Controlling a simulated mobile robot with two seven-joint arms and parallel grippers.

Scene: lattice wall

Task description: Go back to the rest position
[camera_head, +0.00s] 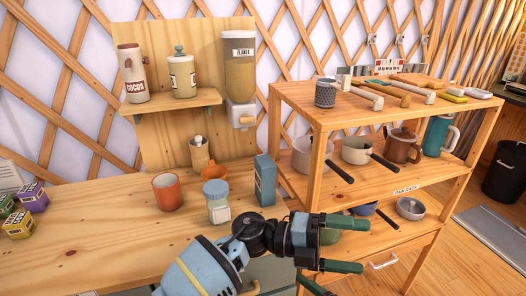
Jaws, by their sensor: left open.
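My left gripper (362,246) reaches in from the bottom centre and points right, in front of the lower part of the wooden rack (292,96). Its dark green fingers are spread apart, with nothing seen between them. It hides part of the rack's lower shelf and the counter's right end. Another dark green piece shows below it at the bottom edge; I cannot tell what it belongs to.
On the wooden counter (110,235) stand an orange mug (168,192), a lidded jar (218,204) and a blue box (264,180), close to my left arm. Several small boxes (33,197) are at far left. Pots and utensils fill the rack. Floor shows at right.

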